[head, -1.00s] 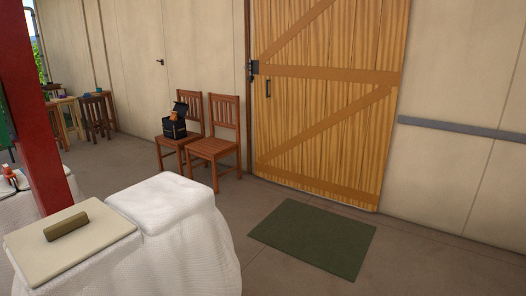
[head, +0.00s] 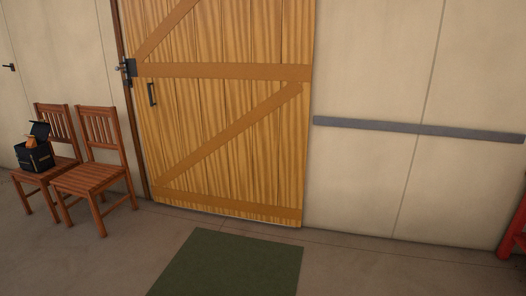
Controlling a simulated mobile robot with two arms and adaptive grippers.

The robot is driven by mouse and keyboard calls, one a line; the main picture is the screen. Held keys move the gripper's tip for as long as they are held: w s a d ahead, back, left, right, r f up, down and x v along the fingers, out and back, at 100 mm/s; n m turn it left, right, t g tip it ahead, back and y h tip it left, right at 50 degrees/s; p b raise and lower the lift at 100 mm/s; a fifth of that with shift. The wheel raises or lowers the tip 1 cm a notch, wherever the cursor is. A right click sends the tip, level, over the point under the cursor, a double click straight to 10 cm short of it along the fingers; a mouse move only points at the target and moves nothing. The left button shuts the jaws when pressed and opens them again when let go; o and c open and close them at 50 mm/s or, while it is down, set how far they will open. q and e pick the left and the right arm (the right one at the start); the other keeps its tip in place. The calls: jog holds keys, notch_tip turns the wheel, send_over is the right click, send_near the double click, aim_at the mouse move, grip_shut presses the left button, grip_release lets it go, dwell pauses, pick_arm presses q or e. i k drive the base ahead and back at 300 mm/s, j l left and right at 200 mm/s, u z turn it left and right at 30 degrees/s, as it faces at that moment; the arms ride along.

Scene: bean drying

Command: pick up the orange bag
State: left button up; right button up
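A small orange item (head: 31,141), possibly the orange bag, pokes out of a dark open box (head: 36,157) in the head view. The box stands on the seat of the left wooden chair (head: 49,172), at the far left of the picture. Most of the orange item is hidden inside the box, so I cannot tell its full shape. Neither of my grippers shows in the head view.
A second, empty wooden chair (head: 90,179) stands just right of the first. A closed wooden door (head: 220,120) and a green mat (head: 230,264) are in the middle. A grey rail (head: 415,129) runs along the wall. A red object (head: 515,232) is at the right edge. The floor is otherwise clear.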

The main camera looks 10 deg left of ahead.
aim_at(31, 142)
jog(key=i+u, duration=0.2)
jog(key=i, duration=0.3)
jog(key=i+l+u, duration=0.15)
jog(key=i, duration=0.3)
jog(key=i+l+u, duration=0.2)
jog(key=i, duration=0.3)
jog(key=i+l+u, duration=0.15)
jog(key=i, duration=0.3)
jog(key=i+j+u, duration=0.3)
jog(key=u, duration=0.2)
jog(key=i+j+u, duration=0.15)
jog(key=i+u, duration=0.85)
jog(key=i+l+u, duration=0.2)
jog(key=i+u, duration=0.15)
jog(key=u, duration=0.15)
jog(key=i+l+u, duration=0.15)
jog(key=i+u, duration=0.15)
jog(key=i, duration=1.6)
jog(key=i+u, duration=0.3)
jog(key=i, duration=0.7)
jog(key=i+l+u, duration=0.1)
jog(key=i+u, duration=0.15)
jog(key=i, duration=0.75)
